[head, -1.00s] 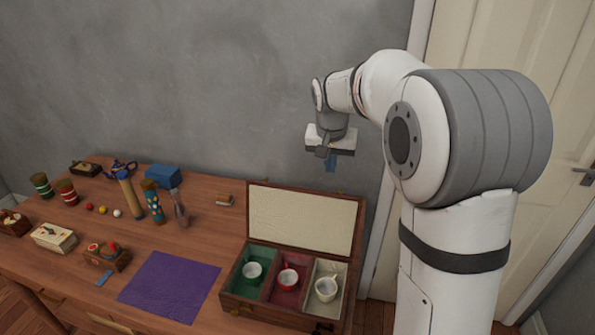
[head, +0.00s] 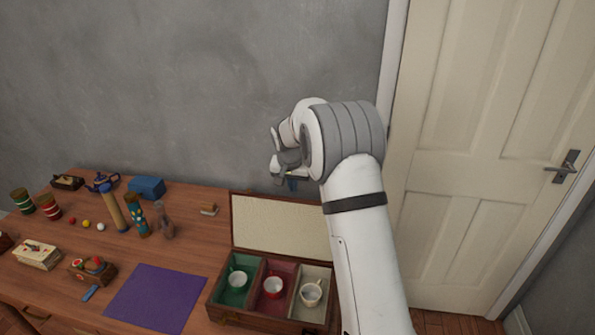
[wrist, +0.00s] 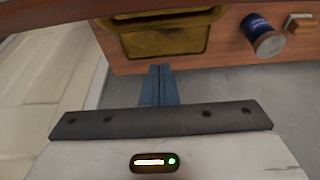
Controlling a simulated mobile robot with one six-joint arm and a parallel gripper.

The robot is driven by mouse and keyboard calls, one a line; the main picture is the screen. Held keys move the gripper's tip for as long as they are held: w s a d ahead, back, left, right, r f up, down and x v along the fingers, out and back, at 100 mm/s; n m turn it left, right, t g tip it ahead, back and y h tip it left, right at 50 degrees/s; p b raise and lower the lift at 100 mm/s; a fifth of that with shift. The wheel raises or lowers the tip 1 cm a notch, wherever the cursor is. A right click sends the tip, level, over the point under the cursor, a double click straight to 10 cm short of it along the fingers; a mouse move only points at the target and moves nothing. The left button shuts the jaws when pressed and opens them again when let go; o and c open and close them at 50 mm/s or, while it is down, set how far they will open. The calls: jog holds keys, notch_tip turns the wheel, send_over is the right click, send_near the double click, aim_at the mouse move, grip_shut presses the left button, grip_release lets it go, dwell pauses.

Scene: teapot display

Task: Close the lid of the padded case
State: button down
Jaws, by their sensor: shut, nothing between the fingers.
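The padded case (head: 222,308) stands at the table's right end. Its lid (head: 280,228) is open and raised at the back, with the cream lining facing forward. My arm hides the lid's right end.
In the wrist view, a brass-coloured fitting or container (wrist: 160,38), a blue can (wrist: 262,38) and a small wooden item (wrist: 298,22) show beyond the fingers. A purple cloth (head: 155,298) lies left of the case. Several items fill the table's left. A door (head: 490,150) stands right.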

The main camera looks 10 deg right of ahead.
jog(key=s, duration=0.1)
jog(key=s+a, duration=0.1)
jog(key=s+p, duration=0.1)
jog(key=shift+s+a+r, duration=0.1)
jog(key=shift+s+a, duration=0.15)
jog(key=shift+s, duration=0.1)
